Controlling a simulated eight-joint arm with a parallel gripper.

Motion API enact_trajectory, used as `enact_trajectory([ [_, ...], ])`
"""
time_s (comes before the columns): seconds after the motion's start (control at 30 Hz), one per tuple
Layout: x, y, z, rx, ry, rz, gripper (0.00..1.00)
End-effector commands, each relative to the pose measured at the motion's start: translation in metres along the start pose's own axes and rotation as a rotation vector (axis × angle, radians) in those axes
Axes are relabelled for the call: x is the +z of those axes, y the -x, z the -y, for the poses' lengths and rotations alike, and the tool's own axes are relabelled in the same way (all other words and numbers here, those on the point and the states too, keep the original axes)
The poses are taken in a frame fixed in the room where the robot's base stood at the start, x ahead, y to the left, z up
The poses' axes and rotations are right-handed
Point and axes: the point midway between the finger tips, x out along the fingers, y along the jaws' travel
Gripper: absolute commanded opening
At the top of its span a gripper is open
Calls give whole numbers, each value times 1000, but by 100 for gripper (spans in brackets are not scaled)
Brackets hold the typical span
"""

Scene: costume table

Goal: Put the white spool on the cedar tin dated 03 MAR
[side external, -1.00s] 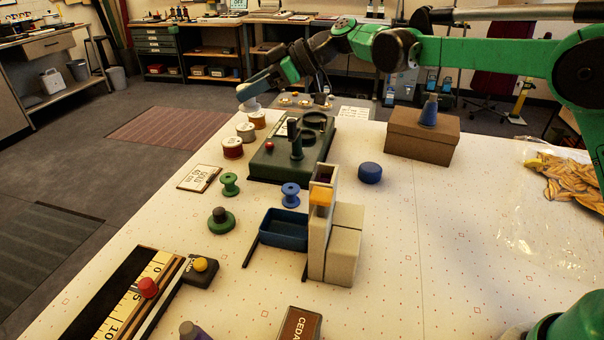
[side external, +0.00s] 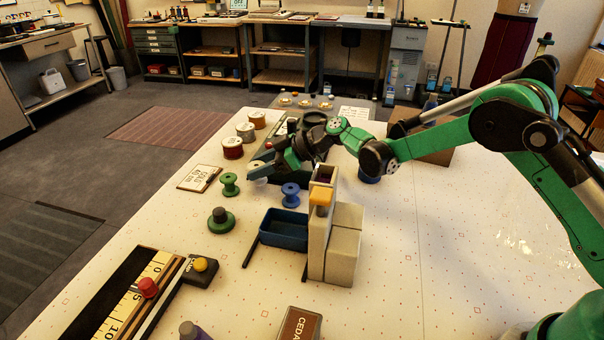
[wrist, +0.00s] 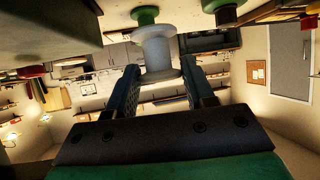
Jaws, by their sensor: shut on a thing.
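My gripper (wrist: 160,76) is shut on the white spool (wrist: 157,52), which shows between its two fingers in the wrist view. In the side external view my gripper (side external: 262,167) is low over the table, left of the grey stand and close to the green spool, and the white spool there is hard to make out. A tin with a brown label (side external: 300,326) reading "CEDA" is cut off by the bottom edge. No date can be read on it.
A green spool (side external: 229,184), a blue spool (side external: 291,194), a blue tray (side external: 284,230) and a grey stand (side external: 340,245) with a yellow block lie near my gripper. A ruler (side external: 140,300) lies front left. The table's right side is largely clear.

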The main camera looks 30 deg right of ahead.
Motion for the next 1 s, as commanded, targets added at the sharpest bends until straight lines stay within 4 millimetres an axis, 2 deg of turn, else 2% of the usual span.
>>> enact_trajectory([
  [0.1,17,-9,0,0,0,0,0],
  [0.23,31,-17,0,0,0,0,0],
  [0.67,37,-20,0,0,0,0,0],
  [0.7,37,-20,0,0,0,0,51],
  [0.8,37,-20,0,0,0,0,79],
  [1.0,37,-20,0,0,0,0,79],
])
